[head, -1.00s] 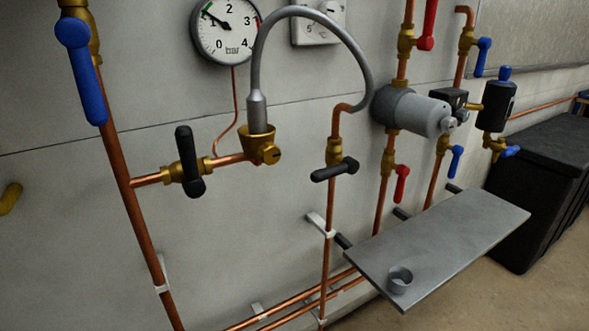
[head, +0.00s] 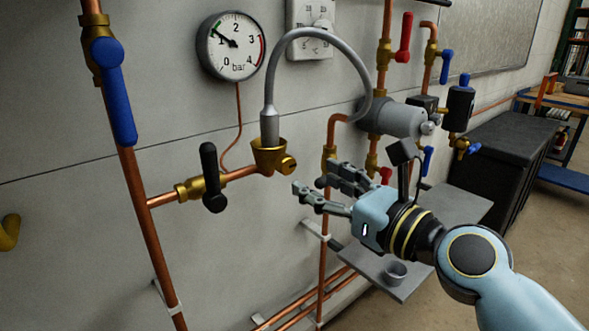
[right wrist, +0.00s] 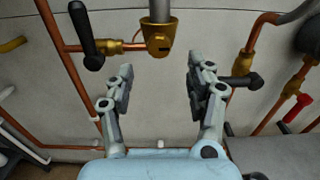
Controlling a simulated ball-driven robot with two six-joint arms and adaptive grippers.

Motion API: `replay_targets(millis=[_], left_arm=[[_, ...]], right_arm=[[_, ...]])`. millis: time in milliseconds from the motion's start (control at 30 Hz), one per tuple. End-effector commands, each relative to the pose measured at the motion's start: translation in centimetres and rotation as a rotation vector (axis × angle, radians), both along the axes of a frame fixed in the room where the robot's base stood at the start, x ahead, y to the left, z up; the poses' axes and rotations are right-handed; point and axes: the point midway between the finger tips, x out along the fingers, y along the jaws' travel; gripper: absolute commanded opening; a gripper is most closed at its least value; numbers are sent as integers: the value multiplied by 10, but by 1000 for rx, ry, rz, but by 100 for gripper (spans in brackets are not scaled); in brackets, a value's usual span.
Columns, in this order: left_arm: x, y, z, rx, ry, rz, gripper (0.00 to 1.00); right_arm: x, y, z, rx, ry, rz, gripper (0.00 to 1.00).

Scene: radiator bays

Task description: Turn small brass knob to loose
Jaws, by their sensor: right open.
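The small brass knob (head: 288,163) sits on the right side of the brass cup-shaped fitting (head: 268,154) under the grey hose. In the right wrist view the knob (right wrist: 160,46) faces me, above and between the fingers, and shows a dark slot. My right gripper (head: 314,188) is open and empty, with its fingers toward the wall, just right of and below the knob and apart from it. In the right wrist view the gripper (right wrist: 158,75) shows its two fingers spread wide. My left gripper is not in view.
A black-handled valve (head: 211,178) is left of the fitting. Another black handle (right wrist: 245,81) is near the right finger. The grey hose (head: 350,62) arches above. A gauge (head: 232,45) hangs on the wall. A grey shelf (head: 455,205) with a small cup (head: 396,274) lies below right.

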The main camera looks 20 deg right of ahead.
Motion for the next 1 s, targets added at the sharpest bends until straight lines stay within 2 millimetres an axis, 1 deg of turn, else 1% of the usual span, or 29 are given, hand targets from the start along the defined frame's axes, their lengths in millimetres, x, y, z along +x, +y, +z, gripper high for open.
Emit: replay_targets(millis=[33,100,300,467,733,1000], left_arm=[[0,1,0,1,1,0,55],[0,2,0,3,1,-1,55],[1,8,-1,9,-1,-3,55],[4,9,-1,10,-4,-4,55],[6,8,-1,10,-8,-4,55],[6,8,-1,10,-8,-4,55]], right_arm=[[11,4,1,3,-2,-1,55],[25,9,1,3,-2,-1,55],[54,19,0,0,0,-1,55],[63,23,-1,-2,2,-1,55],[64,23,-1,-2,2,0,55],[64,23,-1,-3,1,-1,20]])
